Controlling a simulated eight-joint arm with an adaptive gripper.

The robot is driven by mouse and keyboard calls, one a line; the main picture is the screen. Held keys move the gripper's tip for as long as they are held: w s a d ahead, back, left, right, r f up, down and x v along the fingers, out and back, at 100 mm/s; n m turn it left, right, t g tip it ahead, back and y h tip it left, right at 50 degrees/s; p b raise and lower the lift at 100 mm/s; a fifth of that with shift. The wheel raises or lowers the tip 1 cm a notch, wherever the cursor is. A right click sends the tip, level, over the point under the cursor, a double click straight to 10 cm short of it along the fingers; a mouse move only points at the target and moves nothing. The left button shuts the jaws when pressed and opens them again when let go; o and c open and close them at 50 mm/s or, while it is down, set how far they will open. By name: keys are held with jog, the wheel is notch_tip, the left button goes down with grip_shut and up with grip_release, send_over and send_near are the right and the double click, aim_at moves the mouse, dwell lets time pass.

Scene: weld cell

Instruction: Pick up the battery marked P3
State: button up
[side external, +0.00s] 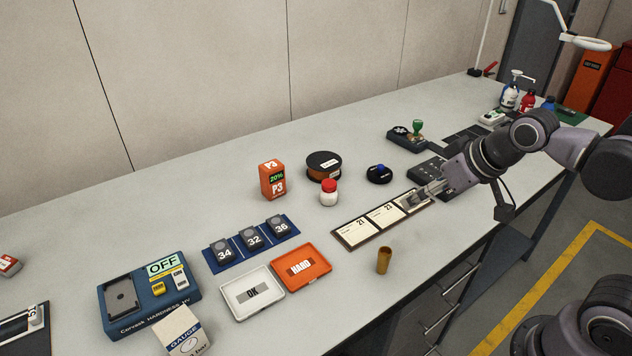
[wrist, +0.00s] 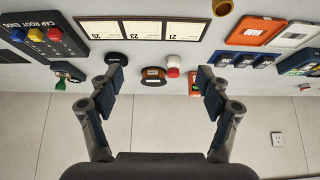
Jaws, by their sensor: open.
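The battery marked P3 (side external: 272,181) is an orange upright block with a dark display reading 20%. It stands on the bench left of the dark spool in the side external view. In the wrist view only an orange sliver, apparently the battery (wrist: 193,82), shows beside the right finger, which hides the rest. My gripper (side external: 418,197) is over the right end of the numbered card strip, well to the right of the battery. In the wrist view my gripper (wrist: 161,77) is open, its fingers wide apart, with nothing held between them.
A dark spool (side external: 324,160) and a red-capped white jar (side external: 329,194) stand right of the battery. The 34-32-36 block rack (side external: 222,261), orange HARD tray (side external: 320,254) and white OK tray (side external: 233,295) lie nearer. Bench left of the battery is clear.

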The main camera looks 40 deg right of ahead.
jog(key=w+a+r, duration=0.3)
jog(key=w+r, duration=0.1)
jog(key=w, duration=0.6)
jog(key=g, duration=0.2)
send_over(269, 177)
jog(key=d, duration=0.2)
jog(key=shift+n, duration=0.4)
jog(key=f, duration=0.6)
jog(key=shift+s+a+f, duration=0.1)
jog(key=shift+s+f, duration=0.15)
jog(key=shift+f, duration=0.15)
jog(key=x, duration=1)
jog(key=shift+f, duration=0.35)
jog(key=shift+c, duration=0.4)
jog(key=c, duration=1.5)
